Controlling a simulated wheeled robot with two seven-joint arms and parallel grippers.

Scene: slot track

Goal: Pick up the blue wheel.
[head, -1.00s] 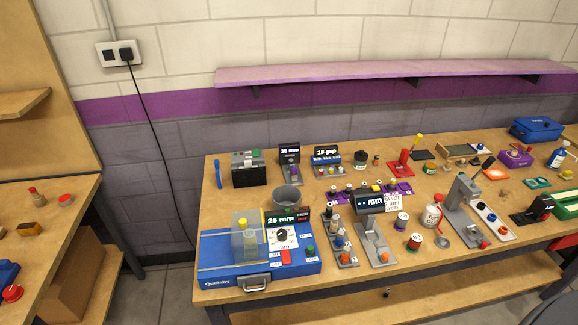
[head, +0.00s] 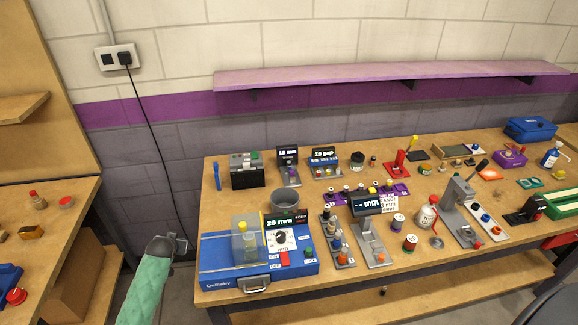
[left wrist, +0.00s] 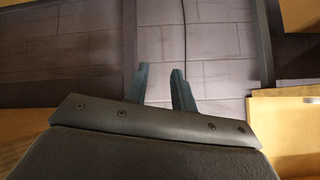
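My left gripper (head: 178,243) is at the left end of the main workbench (head: 228,181), beside the blue case and over the gap between benches. It is empty, and its two fingers (left wrist: 159,72) stand apart in the left wrist view. No blue wheel can be made out for certain. A small blue round piece (head: 336,243) stands in a grey holder right of the blue case. Another small blue piece (head: 486,217) sits on a grey strip at the right. Both are too small to identify. My right gripper is not in view.
A blue case (head: 215,265) with a clear cover and dial stands at the bench's front left. A grey cup (head: 285,201) is behind it. Many small stations crowd the bench. A purple shelf (head: 380,75) hangs above. A second bench (head: 60,222) is at left.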

